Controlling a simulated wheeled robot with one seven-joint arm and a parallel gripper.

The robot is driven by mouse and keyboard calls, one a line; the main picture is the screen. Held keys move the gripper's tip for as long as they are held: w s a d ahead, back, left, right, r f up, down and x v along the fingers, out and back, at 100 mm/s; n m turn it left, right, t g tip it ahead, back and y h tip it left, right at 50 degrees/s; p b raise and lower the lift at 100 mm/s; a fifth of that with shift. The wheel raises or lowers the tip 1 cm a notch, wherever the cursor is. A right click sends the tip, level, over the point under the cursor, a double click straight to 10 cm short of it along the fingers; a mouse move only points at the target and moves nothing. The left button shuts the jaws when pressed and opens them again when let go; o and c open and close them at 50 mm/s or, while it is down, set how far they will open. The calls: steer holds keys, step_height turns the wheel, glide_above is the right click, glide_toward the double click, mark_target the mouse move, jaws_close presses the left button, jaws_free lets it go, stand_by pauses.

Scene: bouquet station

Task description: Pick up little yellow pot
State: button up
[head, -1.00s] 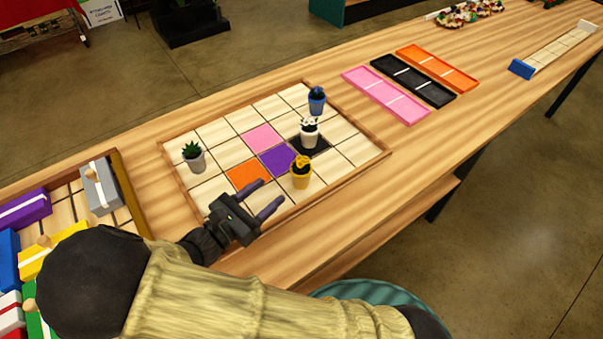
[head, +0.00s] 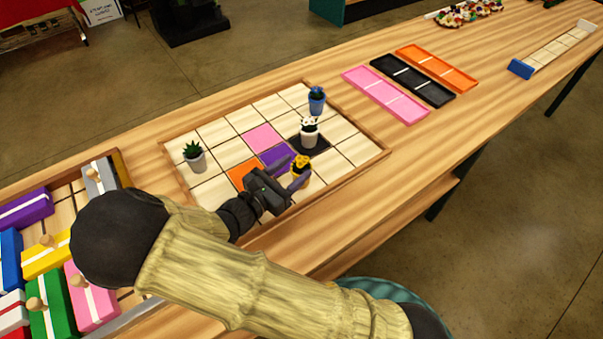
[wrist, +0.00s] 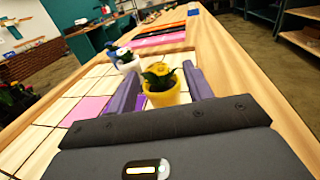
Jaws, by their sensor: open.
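The little yellow pot (head: 301,179) holds a plant with a yellow flower and stands upright on the gridded wooden tray (head: 352,135), towards its near side. My gripper (head: 294,172) is open at the pot, with a finger on either side of it in the wrist view. The pot shows in the wrist view (wrist: 163,97) between the purple fingers, close to the right one. My gripper partly covers the pot in the head view. I cannot tell whether a finger touches it.
A white pot (head: 309,138) stands just behind the yellow pot, with a blue pot (head: 317,104) beyond. A grey pot with a spiky plant (head: 195,160) stands at the tray's left. Pink (head: 385,100), black and orange trays lie to the right. Coloured blocks fill a box at left.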

mark_target(297, 164)
steer(key=x, duration=0.4)
steer(key=shift+w+a, duration=0.15)
steer(key=shift+c, duration=0.4)
jaws_close()
